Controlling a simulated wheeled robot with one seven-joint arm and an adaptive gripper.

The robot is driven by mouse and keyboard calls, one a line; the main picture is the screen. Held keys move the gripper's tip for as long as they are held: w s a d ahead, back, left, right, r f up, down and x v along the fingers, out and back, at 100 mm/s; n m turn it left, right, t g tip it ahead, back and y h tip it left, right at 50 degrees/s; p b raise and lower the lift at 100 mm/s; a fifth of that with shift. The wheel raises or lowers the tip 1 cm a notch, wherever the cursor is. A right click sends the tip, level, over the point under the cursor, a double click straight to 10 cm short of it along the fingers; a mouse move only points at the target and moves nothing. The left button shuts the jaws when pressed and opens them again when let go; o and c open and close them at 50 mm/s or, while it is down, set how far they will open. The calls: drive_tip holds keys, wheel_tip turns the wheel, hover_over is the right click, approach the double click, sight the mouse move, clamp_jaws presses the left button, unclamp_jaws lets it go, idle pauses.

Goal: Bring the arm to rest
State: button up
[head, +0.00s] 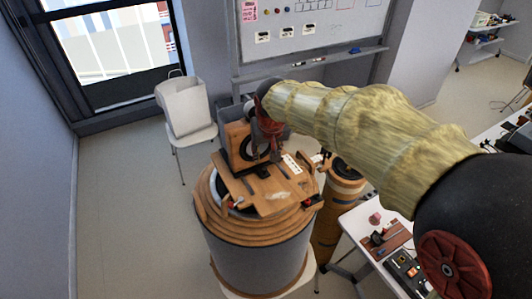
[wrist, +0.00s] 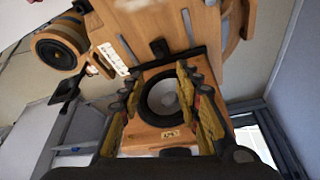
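My gripper (head: 266,128) is at the end of my arm, beside a wooden speaker box (head: 238,143) on top of a round wood-and-grey drum (head: 250,240). In the wrist view my gripper (wrist: 162,88) has its two yellow-padded fingers spread apart. The speaker box (wrist: 160,136) with its pale round cone shows between and behind them. I see nothing clasped between the fingers. Whether a finger touches the box is unclear.
A white chair (head: 188,110) with a pale bin stands left, by the window. A second wooden cylinder (head: 343,185) stands close right of the drum. A white table (head: 360,230) with small parts is at the lower right. Open floor lies left of the drum.

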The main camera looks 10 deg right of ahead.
drive_tip(key=s+d+f+b, duration=0.2)
drive_tip(key=s+b, duration=0.3)
drive_tip(key=s, duration=0.4)
drive_tip(key=s+d+f+b, duration=0.2)
drive_tip(key=s+f+b, duration=0.2)
drive_tip(key=s, duration=0.5)
drive_tip(key=s+d+f+t+b, duration=0.1)
drive_tip(key=s+f+b, duration=0.3)
drive_tip(key=s, duration=0.6)
drive_tip(key=shift+d+f+b, duration=0.3)
drive_tip(key=shift+d+b, duration=0.15)
drive_tip(key=shift+b, duration=0.4)
drive_tip(key=shift+d, duration=0.15)
